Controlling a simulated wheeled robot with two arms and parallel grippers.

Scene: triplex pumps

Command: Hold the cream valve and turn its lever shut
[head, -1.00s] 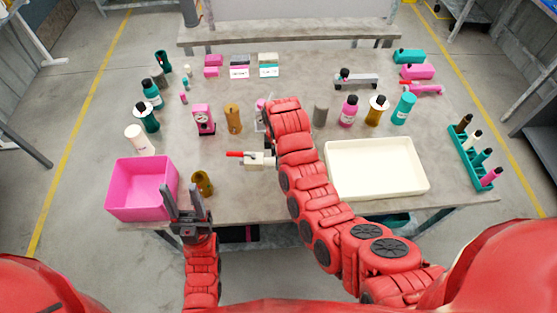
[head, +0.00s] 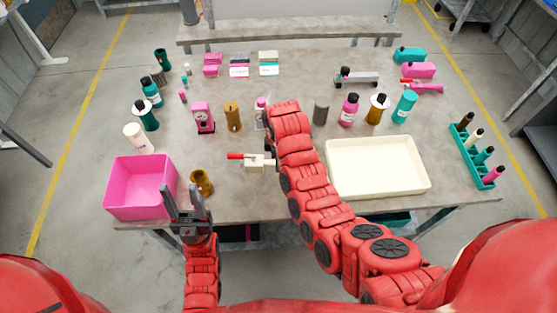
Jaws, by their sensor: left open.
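The cream valve (head: 256,163) lies on the table, left of my right arm. Its red lever (head: 238,156) points to the left. My right arm reaches over the table beside the valve, and its gripper is hidden behind its own links. I cannot see whether it touches the valve. My left gripper (head: 186,203) is open and empty at the table's front edge, pointing away from me, between the pink bin and the brass-coloured cup.
The pink bin (head: 113,198) and brass-coloured cup (head: 202,183) stand near my left gripper. A cream tray (head: 428,178) lies right of my right arm. A pink device (head: 203,117) and brown cylinder (head: 232,117) stand behind the valve. Table left of the lever is clear.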

